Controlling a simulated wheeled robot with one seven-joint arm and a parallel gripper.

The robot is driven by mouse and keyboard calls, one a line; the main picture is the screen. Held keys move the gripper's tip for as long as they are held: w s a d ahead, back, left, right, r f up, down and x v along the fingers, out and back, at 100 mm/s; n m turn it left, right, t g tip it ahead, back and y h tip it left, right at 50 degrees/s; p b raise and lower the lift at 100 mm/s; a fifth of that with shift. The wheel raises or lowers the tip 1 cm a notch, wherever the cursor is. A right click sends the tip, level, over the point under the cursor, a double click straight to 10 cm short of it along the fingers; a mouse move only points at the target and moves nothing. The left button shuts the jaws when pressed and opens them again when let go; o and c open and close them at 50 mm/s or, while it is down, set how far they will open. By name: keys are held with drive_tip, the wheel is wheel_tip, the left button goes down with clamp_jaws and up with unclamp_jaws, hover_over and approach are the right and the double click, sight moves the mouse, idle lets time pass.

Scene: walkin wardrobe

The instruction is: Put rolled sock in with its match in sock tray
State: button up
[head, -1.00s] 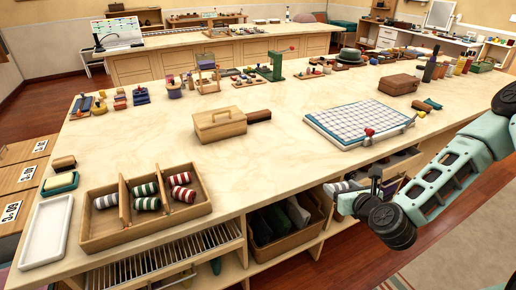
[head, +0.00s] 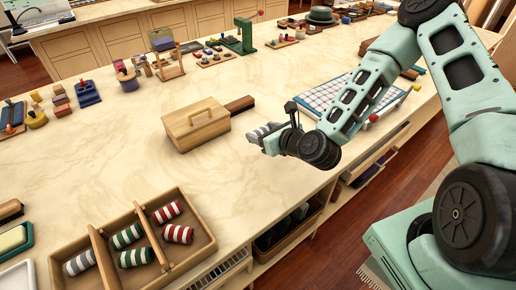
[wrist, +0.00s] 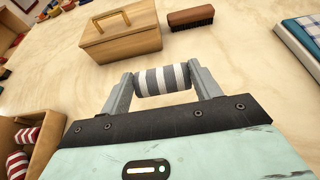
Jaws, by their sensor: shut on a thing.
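My gripper (wrist: 162,84) is shut on a grey-and-white striped rolled sock (wrist: 162,80), with a finger at each end of it. In the head view the gripper (head: 268,138) holds the sock above the worktop, to the right of the sock tray. The wooden sock tray (head: 203,228) has three compartments. Its left compartment holds one grey-and-white rolled sock (head: 79,262). The middle one holds two green-and-white socks (head: 127,236), and the right one two red-and-white socks (head: 167,212). The wrist view shows the tray (wrist: 46,150) at its left edge.
A wooden box with a handle (head: 195,125) stands behind the tray, with a brush (wrist: 190,17) beside it. Bare worktop (head: 110,165) lies between box and tray.

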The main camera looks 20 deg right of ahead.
wheel_tip(320, 180, down, 7)
drive_tip(key=shift+f, duration=0.2)
idle(0.3)
drive_tip(key=shift+f, duration=0.15)
drive_tip(key=o, duration=0.9)
drive_tip(key=shift+o, duration=0.2)
